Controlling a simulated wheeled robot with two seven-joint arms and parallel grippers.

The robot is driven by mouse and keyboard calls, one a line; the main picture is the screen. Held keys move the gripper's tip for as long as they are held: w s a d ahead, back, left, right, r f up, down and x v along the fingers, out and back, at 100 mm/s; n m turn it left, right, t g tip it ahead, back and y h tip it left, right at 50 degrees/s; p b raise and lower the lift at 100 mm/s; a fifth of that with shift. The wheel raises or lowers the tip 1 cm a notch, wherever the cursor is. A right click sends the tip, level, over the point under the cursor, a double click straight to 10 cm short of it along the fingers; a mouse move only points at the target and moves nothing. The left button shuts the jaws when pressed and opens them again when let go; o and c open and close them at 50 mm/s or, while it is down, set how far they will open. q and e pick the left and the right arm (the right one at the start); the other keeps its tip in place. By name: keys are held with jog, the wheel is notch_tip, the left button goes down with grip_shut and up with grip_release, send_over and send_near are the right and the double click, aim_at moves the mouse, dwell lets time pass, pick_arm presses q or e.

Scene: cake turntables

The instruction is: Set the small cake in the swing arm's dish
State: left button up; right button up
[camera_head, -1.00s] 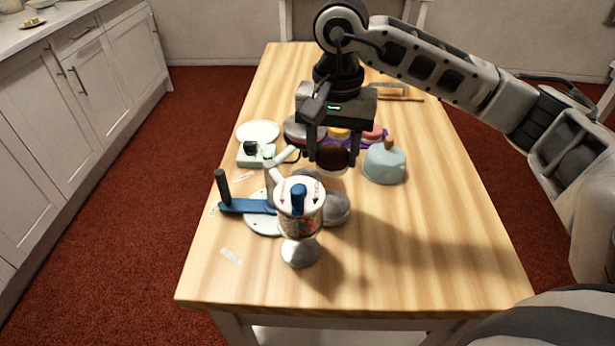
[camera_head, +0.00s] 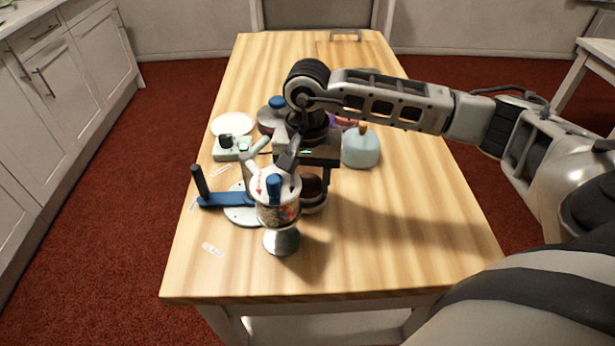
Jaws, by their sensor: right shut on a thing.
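My right gripper (camera_head: 308,180) points down over the middle of the table, shut on the small dark brown cake (camera_head: 312,186). The swing arm is a blue bar (camera_head: 226,200) with a black upright handle at its left end, lying over a white round plate (camera_head: 240,217). A grey rounded piece, possibly its dish (camera_head: 316,209), shows just below the cake. I cannot tell whether the cake touches it. A patterned white canister (camera_head: 277,214) on a metal foot stands in front and hides the bar's right part. My left gripper is not in view.
A pale blue domed thing (camera_head: 361,149) stands right of the gripper. A white plate (camera_head: 232,124), a small pale box (camera_head: 226,154) and a blue-topped round tin (camera_head: 271,117) stand behind to the left. The table's front and right are clear.

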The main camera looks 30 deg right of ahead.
aim_at(307, 183)
jog(key=shift+f, duration=0.2)
jog(key=o, duration=0.9)
jog(key=shift+r, duration=0.1)
jog(key=shift+o, duration=0.2)
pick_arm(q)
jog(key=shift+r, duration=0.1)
pick_arm(e)
jog(key=shift+r, duration=0.1)
jog(key=shift+r, duration=0.2)
pick_arm(q)
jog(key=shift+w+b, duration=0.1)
jog(key=shift+b, duration=0.3)
pick_arm(e)
notch_tip(307, 183, up, 12)
jog(key=shift+f, duration=0.15)
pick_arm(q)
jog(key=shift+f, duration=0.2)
